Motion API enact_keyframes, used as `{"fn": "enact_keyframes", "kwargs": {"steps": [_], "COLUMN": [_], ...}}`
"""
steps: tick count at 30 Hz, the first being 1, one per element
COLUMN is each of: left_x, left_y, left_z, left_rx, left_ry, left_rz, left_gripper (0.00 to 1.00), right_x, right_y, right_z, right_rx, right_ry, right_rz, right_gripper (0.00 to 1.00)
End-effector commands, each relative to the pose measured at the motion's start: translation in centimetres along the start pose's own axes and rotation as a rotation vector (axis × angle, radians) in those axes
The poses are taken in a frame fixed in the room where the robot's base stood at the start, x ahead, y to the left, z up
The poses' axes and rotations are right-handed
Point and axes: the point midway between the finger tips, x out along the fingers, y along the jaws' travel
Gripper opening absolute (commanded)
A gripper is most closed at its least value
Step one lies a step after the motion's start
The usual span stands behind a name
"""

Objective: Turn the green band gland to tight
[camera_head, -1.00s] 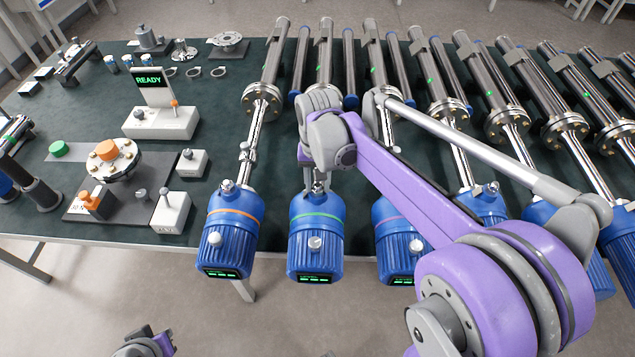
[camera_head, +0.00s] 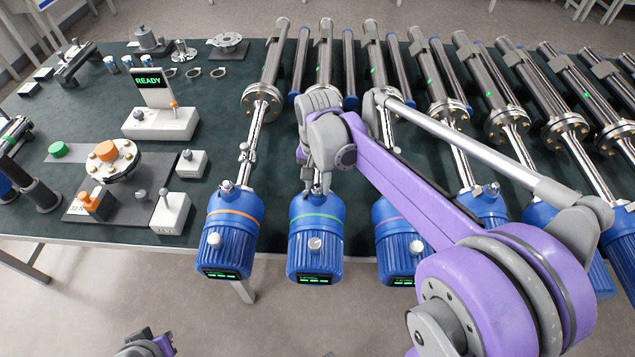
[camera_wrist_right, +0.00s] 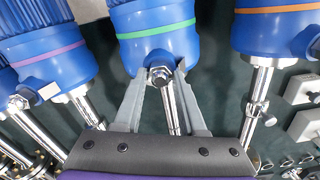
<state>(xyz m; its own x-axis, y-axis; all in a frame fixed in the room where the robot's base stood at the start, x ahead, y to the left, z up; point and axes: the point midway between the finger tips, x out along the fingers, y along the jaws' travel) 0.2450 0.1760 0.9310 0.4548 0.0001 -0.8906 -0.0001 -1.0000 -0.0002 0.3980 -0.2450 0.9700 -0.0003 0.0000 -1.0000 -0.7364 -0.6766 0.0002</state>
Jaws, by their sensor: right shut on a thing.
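The green band transmitter (camera_head: 316,245) is a blue ribbed housing with a green ring, at the end of a steel tube. It also shows in the right wrist view (camera_wrist_right: 152,22), top centre. Its gland (camera_wrist_right: 160,76) is a metal hex fitting at the base of the housing, beside the tube. My right gripper (camera_wrist_right: 161,73) is shut on the gland, one finger on each side. In the head view, my right gripper (camera_head: 318,184) reaches down to the same spot, with the gland mostly hidden behind it. My left gripper is not clearly in view; only part of my left arm shows at the bottom edge.
An orange band transmitter (camera_head: 232,235) stands close on the left and a purple band one (camera_head: 400,240) on the right. A READY display (camera_head: 150,80) and a fixture with an orange cap (camera_head: 108,150) are on the bench at left.

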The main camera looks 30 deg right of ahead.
Motion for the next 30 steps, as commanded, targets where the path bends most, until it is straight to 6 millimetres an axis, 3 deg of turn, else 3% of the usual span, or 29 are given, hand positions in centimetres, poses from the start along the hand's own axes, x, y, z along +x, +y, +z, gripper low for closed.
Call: {"fn": "enact_keyframes", "kwargs": {"steps": [2,3,7,19,30], "left_x": [0.0,0.0,0.0,-0.1,-0.6], "left_y": [0.0,0.0,0.0,0.0,0.0], "left_z": [0.0,0.0,0.0,-0.1,-0.6], "left_rx": [0.0,0.0,0.0,0.0,0.0], "left_ry": [0.0,0.0,0.0,0.001,0.005], "left_rz": [0.0,0.0,0.0,0.0,0.0], "left_gripper": [0.0,0.0,0.0,0.0,0.0], "right_x": [0.0,0.0,0.0,-0.9,-7.9], "right_y": [0.0,0.0,0.0,0.0,0.0], "right_z": [0.0,0.0,0.0,0.0,0.0], "right_rx": [0.001,0.001,0.0,-0.001,0.0], "right_ry": [0.0,0.0,0.0,0.0,0.0], "right_rz": [0.0,0.0,0.0,0.0,0.0], "right_gripper": [0.0,0.47,0.7,0.7,0.7]}}
